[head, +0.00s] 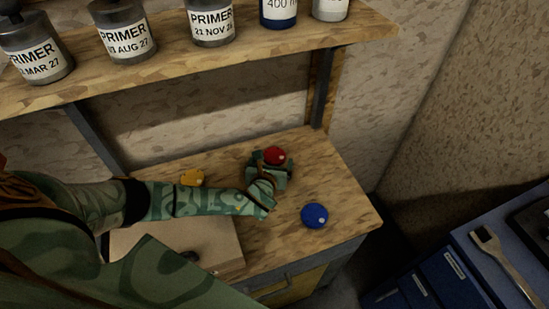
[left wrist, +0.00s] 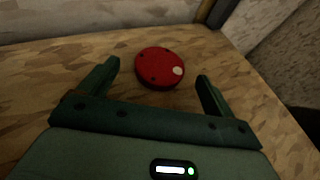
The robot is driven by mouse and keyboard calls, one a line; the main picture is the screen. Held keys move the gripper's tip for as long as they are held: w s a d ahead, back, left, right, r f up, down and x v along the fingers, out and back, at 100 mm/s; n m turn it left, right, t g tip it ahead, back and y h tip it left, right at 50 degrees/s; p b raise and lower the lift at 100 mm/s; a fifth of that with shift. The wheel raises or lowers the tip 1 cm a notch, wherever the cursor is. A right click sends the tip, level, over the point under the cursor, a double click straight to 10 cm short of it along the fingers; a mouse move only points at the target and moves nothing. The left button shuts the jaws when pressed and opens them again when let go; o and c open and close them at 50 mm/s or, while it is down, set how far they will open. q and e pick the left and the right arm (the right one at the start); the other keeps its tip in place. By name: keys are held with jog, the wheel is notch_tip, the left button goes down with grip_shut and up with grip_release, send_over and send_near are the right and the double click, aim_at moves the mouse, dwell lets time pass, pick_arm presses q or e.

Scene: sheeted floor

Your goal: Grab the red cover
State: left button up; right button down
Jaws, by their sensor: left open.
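The red cover (head: 274,155) is a round red disc lying on the wooden worktop, just beyond my left gripper in the head view. In the left wrist view the red cover (left wrist: 160,68) has several dark spots and one pale spot. My left gripper (head: 272,167) is open, and its two fingers (left wrist: 158,72) point towards the cover, one on each side of its near edge. The gap between the fingers is empty near the palm. I cannot tell whether a finger touches the cover. My right gripper is not in view.
A blue round cover (head: 314,216) lies to the right, and a yellow one (head: 192,177) to the left behind my forearm. A shelf (head: 200,50) with several labelled bottles hangs above. A cardboard-coloured box (head: 215,242) stands at the front.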

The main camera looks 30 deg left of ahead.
aim_at(274, 156)
pick_arm(q)
jog(key=x, duration=0.3)
jog(key=shift+w+f+b, duration=0.15)
jog(key=shift+f+b, duration=0.05)
jog(key=shift+b, duration=0.2)
jog(key=shift+r, duration=0.1)
jog(key=c, duration=1.2)
